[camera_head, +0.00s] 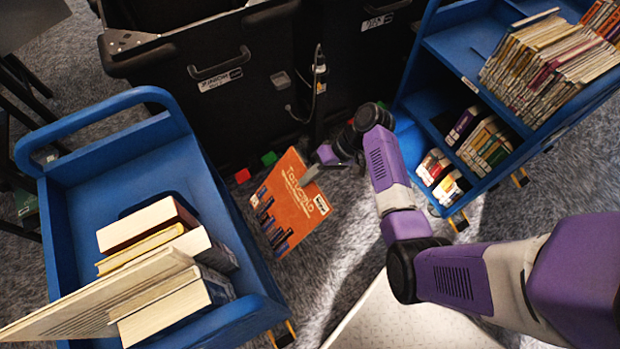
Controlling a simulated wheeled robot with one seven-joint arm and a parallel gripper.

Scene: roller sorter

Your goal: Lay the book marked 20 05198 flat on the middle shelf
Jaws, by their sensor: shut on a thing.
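My gripper (312,172) is shut on an orange book (292,204) at the middle of the view. The book hangs tilted in the air, its orange cover facing me, with a small white label near its lower right corner. The label is too small to read, so I cannot tell its number. A blue cart (412,112) at the upper right has shelves with books; which one is the middle shelf I cannot tell for sure. Another blue cart (120,165) stands at the left, its top holding several books.
Black bins (190,90) stand behind the book. Rows of books (545,75) fill part of the right cart's upper shelf, and a few (478,140) stand lower. Grey carpet (345,235) lies open between the carts.

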